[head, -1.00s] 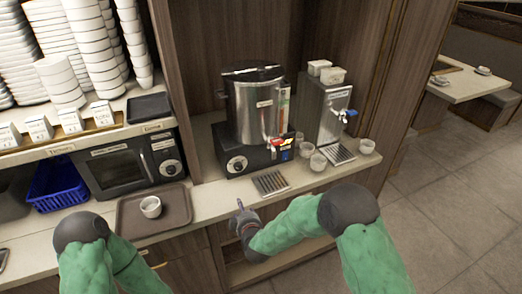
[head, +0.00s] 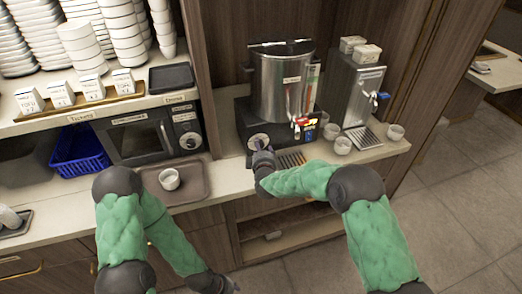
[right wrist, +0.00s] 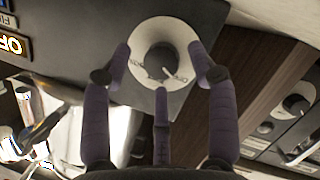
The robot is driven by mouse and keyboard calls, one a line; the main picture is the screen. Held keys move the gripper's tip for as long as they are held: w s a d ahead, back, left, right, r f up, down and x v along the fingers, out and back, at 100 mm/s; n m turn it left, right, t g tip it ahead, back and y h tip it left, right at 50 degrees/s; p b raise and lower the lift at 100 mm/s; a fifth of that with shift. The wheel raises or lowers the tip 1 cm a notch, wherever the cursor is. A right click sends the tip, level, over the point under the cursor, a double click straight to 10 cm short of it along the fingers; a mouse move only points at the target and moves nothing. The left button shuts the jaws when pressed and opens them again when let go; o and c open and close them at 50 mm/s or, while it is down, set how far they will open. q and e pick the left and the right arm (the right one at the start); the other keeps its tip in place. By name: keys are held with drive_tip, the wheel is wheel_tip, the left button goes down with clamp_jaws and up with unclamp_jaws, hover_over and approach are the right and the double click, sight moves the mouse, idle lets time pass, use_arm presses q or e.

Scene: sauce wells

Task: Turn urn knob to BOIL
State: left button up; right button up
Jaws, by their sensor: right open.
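The steel urn (head: 283,85) stands on a black base at the back of the counter. Its round knob (head: 258,141) sits on the base's front left. The right wrist view shows the knob (right wrist: 159,58) close up, with a dark centre on a pale dial; its setting is too blurred to read. My right gripper (head: 263,151) is open at the knob. In the wrist view its fingers (right wrist: 160,62) spread on both sides of the dial, with a third finger below; contact is unclear. My left gripper (head: 215,284) is low at the bottom edge, its fingers unclear.
A drip grille (head: 291,160) lies right of my right gripper. A water dispenser (head: 350,90) and several cups stand further right. A tray (head: 197,193) with a white cup (head: 169,179) lies to the left, before the microwave (head: 150,135). The floor at right is clear.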

drive_tip(key=shift+w+f, duration=0.1)
drive_tip(key=shift+w, duration=0.3)
drive_tip(key=shift+s, duration=0.1)
drive_tip(key=c, duration=1.1)
